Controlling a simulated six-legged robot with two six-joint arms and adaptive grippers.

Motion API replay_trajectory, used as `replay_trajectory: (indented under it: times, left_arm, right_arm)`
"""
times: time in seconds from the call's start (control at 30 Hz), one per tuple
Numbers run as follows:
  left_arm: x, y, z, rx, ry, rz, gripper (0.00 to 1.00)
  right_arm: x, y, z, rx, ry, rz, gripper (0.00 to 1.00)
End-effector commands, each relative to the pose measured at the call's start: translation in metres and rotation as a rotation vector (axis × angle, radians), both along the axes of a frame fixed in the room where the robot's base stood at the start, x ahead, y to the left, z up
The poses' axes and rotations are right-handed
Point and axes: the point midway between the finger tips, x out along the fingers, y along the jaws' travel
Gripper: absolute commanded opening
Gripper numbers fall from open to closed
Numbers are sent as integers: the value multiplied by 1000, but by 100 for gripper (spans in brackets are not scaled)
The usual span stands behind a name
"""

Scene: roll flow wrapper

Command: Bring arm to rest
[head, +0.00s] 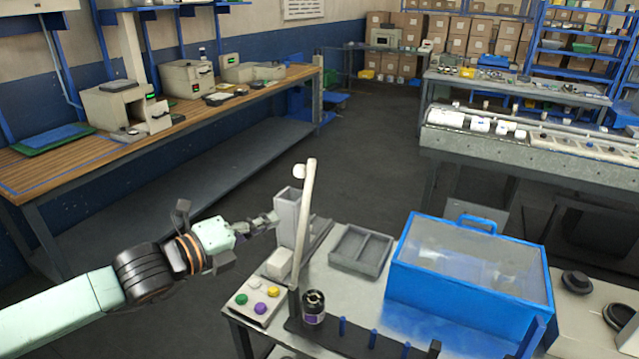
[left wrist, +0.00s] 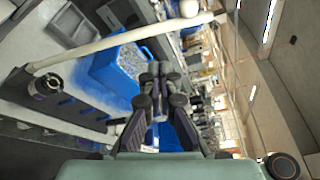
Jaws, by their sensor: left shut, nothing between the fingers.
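My left arm comes in from the lower left in the head view. Its gripper (head: 262,222) is shut and empty, just left of the grey upright chute on the metal table. In the left wrist view the same gripper (left wrist: 158,72) shows its fingers together with nothing between them. My right gripper is not in view.
The metal table (head: 350,290) holds a cream post (head: 304,215), a button panel (head: 258,302), a grey divided tray (head: 360,250), a dark spool (head: 313,307) and a blue clear-lidded box (head: 470,315). A wooden bench (head: 60,165) runs along the left wall. Open floor lies between.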

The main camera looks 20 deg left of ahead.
Motion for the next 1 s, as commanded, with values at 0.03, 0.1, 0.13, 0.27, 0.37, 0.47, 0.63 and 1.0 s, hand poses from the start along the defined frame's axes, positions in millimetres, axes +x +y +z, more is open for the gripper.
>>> replay_trajectory:
  times: [0.03, 0.1, 0.13, 0.27, 0.37, 0.47, 0.63, 1.0]
  left_arm:
    - [0, 0, 0, -1, -1, 1, 0]
    - [1, 0, 0, 6, -4, 0, 0]
    - [1, 0, 0, 18, -9, -2, 0]
    - [1, 3, -3, 154, -53, -8, 0]
    - [1, 6, -6, 338, -109, -15, 0]
    - [1, 9, -7, 537, -165, -32, 0]
    - [-5, 16, -21, 965, -245, -123, 0]
    - [-43, 25, -124, 1917, -392, -654, 0]
  right_arm:
    - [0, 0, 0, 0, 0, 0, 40]
    - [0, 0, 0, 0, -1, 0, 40]
    - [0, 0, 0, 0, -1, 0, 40]
    - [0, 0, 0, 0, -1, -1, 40]
    - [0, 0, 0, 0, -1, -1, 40]
    - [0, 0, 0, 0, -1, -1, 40]
    - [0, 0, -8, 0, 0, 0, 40]
    - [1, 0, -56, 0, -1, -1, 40]
